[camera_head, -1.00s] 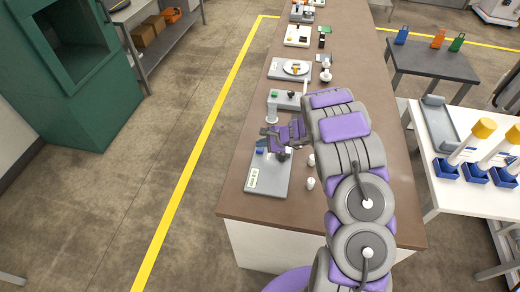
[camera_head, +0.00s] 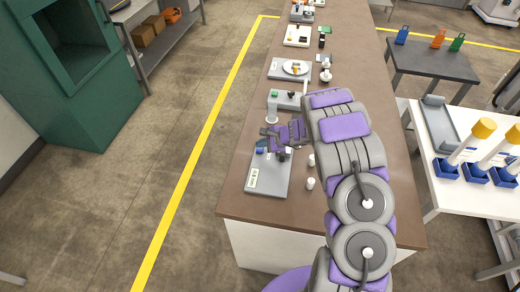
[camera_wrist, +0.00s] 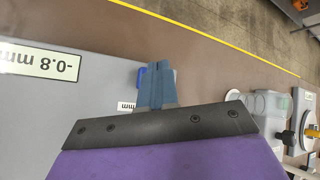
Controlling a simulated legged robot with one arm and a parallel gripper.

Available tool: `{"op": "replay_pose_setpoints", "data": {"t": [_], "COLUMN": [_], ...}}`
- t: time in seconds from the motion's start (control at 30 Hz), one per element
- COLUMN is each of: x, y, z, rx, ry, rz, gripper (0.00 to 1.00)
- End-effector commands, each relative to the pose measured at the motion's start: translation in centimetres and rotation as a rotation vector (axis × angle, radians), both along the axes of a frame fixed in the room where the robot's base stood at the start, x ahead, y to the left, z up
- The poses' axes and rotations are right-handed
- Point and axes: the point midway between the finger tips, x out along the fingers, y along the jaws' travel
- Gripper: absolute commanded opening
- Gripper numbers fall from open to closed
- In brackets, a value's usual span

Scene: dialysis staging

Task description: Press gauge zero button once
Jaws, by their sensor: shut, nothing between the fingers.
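The gauge is a flat grey plate (camera_head: 268,178) at the near end of the brown bench. In the wrist view its grey surface (camera_wrist: 55,115) fills the left side, with a white readout (camera_wrist: 40,65) showing "-0.8 mm". A blue button (camera_wrist: 142,76) lies just left of my fingertips in the wrist view, partly hidden by them. It also shows as a small blue patch (camera_head: 261,146) in the head view. My gripper (camera_wrist: 158,68) is shut and empty, over the plate beside the button. Whether it touches the button cannot be told.
Two small white cups (camera_head: 310,184) stand right of the plate. A grey stand with a green top (camera_head: 274,93) and a dial scale (camera_head: 295,68) sit farther along the bench (camera_head: 350,70). A white side table (camera_head: 428,180) with blue-based holders is on the right.

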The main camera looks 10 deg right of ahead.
Motion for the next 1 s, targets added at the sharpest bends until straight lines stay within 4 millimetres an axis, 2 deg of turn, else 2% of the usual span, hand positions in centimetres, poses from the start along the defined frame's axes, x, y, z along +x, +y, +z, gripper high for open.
{"op": "replay_pose_setpoints", "data": {"t": [0.4, 1.0], "x": [-0.09, -0.09], "y": [0.08, 0.05], "z": [-0.78, -0.94], "rx": [0.001, 0.001], "ry": [0.0, 0.0], "rz": [0.001, 0.001], "gripper": [0.0, 0.0]}}
